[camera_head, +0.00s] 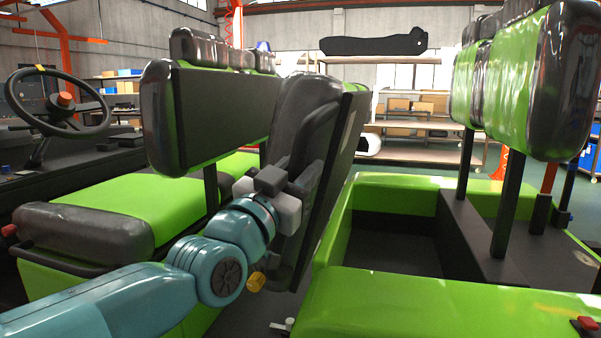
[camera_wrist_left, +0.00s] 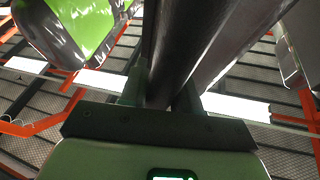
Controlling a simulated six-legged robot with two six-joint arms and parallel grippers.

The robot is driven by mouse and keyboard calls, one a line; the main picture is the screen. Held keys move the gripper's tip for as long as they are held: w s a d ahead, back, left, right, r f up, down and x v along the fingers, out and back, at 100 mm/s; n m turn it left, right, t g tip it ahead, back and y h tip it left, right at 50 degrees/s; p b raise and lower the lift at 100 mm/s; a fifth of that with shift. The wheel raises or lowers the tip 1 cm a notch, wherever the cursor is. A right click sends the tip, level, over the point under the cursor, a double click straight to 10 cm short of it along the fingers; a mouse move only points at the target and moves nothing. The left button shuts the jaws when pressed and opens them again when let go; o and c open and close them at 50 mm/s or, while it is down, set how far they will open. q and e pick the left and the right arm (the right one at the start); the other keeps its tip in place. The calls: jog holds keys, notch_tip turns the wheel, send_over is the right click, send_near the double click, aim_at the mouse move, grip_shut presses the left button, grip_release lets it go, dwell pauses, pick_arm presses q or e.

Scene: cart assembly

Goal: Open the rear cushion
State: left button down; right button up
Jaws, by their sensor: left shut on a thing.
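The rear cushion (camera_head: 303,118) appears to be the dark padded panel with a green edge in the middle of the head view. It is raised on edge, near upright and tilted, between the front backrest and the open green rear box. My left gripper (camera_head: 300,182) is at its lower left side, shut on a dark edge or bar of it. In the left wrist view, a dark, smooth part of the cushion (camera_wrist_left: 182,45) runs up from between the fingers (camera_wrist_left: 161,93). The fingers partly hide the contact. My right gripper is in neither view.
The rear box (camera_head: 385,183) is open at the right. Rear backrests (camera_head: 565,80) on dark posts stand at far right. A steering wheel (camera_head: 55,100) is at left.

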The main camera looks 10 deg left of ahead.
pick_arm(q)
jog(key=c, duration=0.9)
grip_release()
jog(key=b+v, duration=0.1)
jog(key=v, duration=1.5)
jog(key=shift+s, duration=0.2)
jog(key=shift+a, duration=0.1)
